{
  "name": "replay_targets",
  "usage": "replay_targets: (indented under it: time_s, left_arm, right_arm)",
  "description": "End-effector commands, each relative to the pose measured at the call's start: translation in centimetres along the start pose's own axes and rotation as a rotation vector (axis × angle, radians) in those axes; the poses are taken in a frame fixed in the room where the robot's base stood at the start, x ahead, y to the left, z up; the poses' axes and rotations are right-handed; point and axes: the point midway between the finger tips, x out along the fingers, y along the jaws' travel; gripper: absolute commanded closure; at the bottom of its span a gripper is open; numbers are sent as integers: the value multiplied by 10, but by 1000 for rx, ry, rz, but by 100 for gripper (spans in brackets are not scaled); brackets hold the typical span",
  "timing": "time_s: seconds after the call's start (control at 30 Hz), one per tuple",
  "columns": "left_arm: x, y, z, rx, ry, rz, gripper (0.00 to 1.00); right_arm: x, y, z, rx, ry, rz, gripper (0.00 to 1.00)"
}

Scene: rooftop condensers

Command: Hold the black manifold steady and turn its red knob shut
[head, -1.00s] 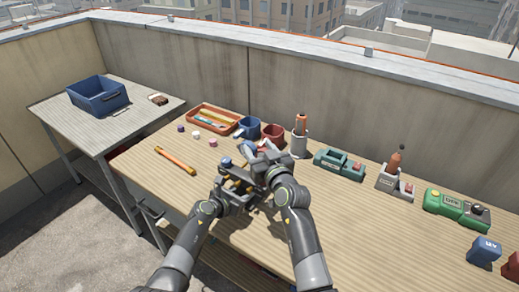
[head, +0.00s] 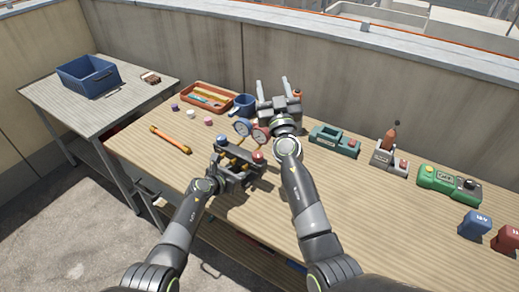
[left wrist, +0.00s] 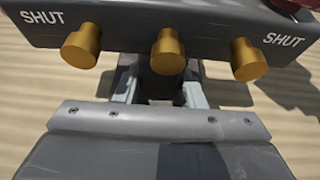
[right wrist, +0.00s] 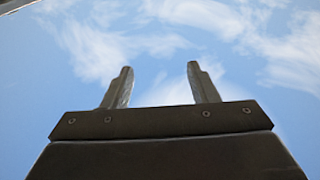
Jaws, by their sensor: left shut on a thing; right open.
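The black manifold (head: 240,172) stands over the near part of the bench, with a blue knob (head: 222,140) and a red knob (head: 257,156) on top and two round gauges behind. My left gripper (left wrist: 160,92) is shut on the manifold's underside part. The left wrist view shows the manifold's dark face (left wrist: 165,22) with SHUT at both ends, brass ports below and the red knob's edge (left wrist: 292,4) at upper right. My right gripper (head: 272,84) is open and empty, raised behind the manifold, fingers up. In its own view its fingers (right wrist: 161,85) show against sky.
Green (head: 335,138) and grey (head: 389,157) devices stand to the right. A blue bin (head: 88,78) is on the side table.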

Motion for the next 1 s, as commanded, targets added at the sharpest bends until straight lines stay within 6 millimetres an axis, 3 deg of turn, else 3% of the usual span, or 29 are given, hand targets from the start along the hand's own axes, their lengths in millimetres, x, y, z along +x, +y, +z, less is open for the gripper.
replay_targets:
  time_s: [0.23,0.5,0.73,1.0]
  left_arm:
    - [0,0,0,0,0,0,100]
    - [0,0,0,0,0,0,100]
    - [0,0,0,0,0,0,100]
    - [0,0,0,0,0,0,100]
  right_arm:
    - [22,50,-3,-100,-35,220,47]
    - [32,96,20,-213,-253,403,47]
    - [32,117,52,-310,-546,440,47]
    - [20,116,91,-418,-937,286,47]
